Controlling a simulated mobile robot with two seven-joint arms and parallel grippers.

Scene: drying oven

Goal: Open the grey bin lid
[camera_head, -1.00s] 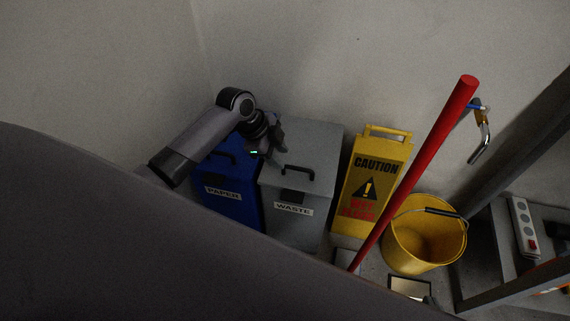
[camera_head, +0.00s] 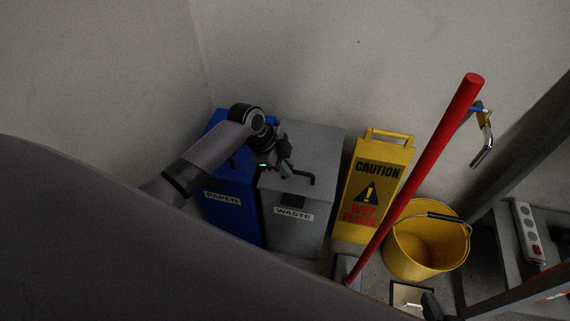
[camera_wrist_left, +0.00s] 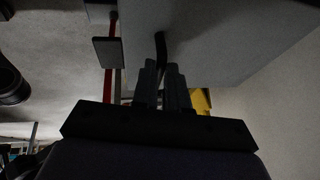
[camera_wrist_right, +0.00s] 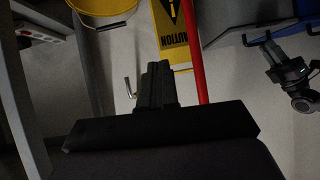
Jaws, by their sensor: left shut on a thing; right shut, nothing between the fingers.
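The grey bin (camera_head: 293,235), labelled WASTE, stands in the middle of the head view. Its flat grey lid (camera_head: 317,148) looks closed and carries a black bar handle (camera_head: 309,178). My left gripper (camera_head: 287,170) is over the lid, shut on the handle, part of which it hides. In the left wrist view the handle (camera_wrist_left: 160,46) runs from the lid underside or face (camera_wrist_left: 215,40) down to the shut fingers (camera_wrist_left: 163,82). My right gripper (camera_wrist_right: 156,84) is shut and empty; a dark tip of it shows low in the head view (camera_head: 431,306).
A blue PAPER bin (camera_head: 232,205) stands left of the grey bin. On the right are a yellow caution sign (camera_head: 371,190), a red pole (camera_head: 425,155), a yellow bucket (camera_head: 414,258) and a metal frame (camera_head: 510,250). A wall is behind.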

